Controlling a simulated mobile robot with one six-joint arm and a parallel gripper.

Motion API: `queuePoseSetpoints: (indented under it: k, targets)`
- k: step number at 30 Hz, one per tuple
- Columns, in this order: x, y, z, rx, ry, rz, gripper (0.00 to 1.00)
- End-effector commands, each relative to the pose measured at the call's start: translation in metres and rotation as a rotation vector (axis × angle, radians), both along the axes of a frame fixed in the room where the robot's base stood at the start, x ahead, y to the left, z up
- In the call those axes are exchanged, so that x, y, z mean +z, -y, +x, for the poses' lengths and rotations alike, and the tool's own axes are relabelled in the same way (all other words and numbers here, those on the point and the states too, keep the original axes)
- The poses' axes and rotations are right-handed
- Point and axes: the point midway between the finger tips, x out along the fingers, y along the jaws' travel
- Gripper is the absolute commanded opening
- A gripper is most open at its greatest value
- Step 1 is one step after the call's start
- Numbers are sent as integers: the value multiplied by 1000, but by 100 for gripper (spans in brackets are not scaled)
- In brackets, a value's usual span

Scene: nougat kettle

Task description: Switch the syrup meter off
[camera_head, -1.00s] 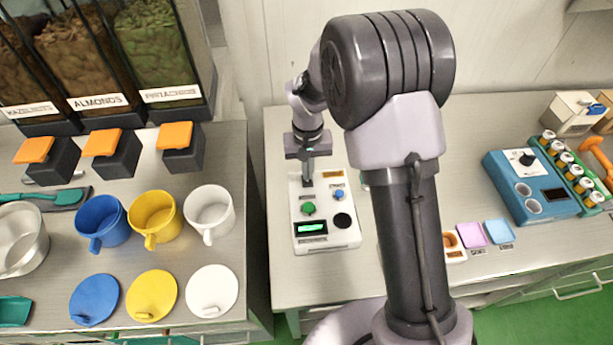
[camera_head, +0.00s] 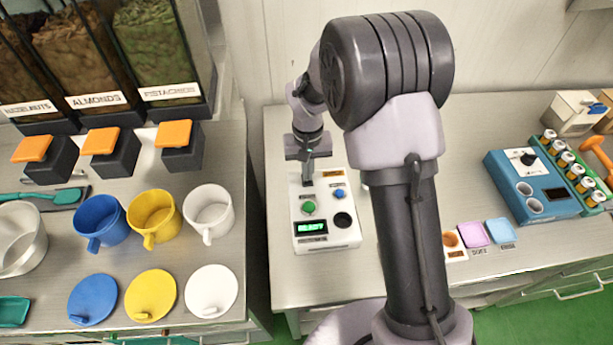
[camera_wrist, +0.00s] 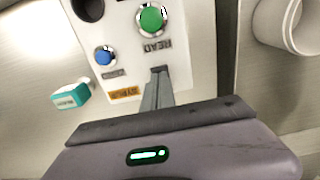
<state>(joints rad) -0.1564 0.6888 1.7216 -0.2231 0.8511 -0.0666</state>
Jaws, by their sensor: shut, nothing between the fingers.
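The syrup meter (camera_head: 325,238) is a white box on the middle counter, with a green button (camera_head: 309,208), a blue button (camera_head: 339,194), a dark round port (camera_head: 342,220) and a lit green display (camera_head: 311,227) that appears to read READY. In the wrist view the meter (camera_wrist: 185,60) shows an orange label (camera_wrist: 124,94) and the green button marked READ. My gripper (camera_head: 308,183) is shut and empty, its fingertips over the meter's back left part, behind the green button. In the wrist view the fingertips (camera_wrist: 159,72) hide what lies beneath them; I cannot tell whether they touch it.
Blue (camera_head: 99,222), yellow (camera_head: 154,215) and white (camera_head: 209,212) cups stand on the left counter beyond a gap. A blue device (camera_head: 530,185) and coloured pads (camera_head: 474,234) are to the right. A small teal-and-white object (camera_wrist: 70,95) lies beside the meter.

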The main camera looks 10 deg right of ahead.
Motion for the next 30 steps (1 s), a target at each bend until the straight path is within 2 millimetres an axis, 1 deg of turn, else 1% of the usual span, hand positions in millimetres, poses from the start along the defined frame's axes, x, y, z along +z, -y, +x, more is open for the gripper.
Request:
queuePoseSetpoints:
  k: [20,23,30]
  targets:
    - [-10,0,0,0,0,0,0]
    - [-6,0,0,0,0,0,0]
    - [21,0,0,0,1,0,0]
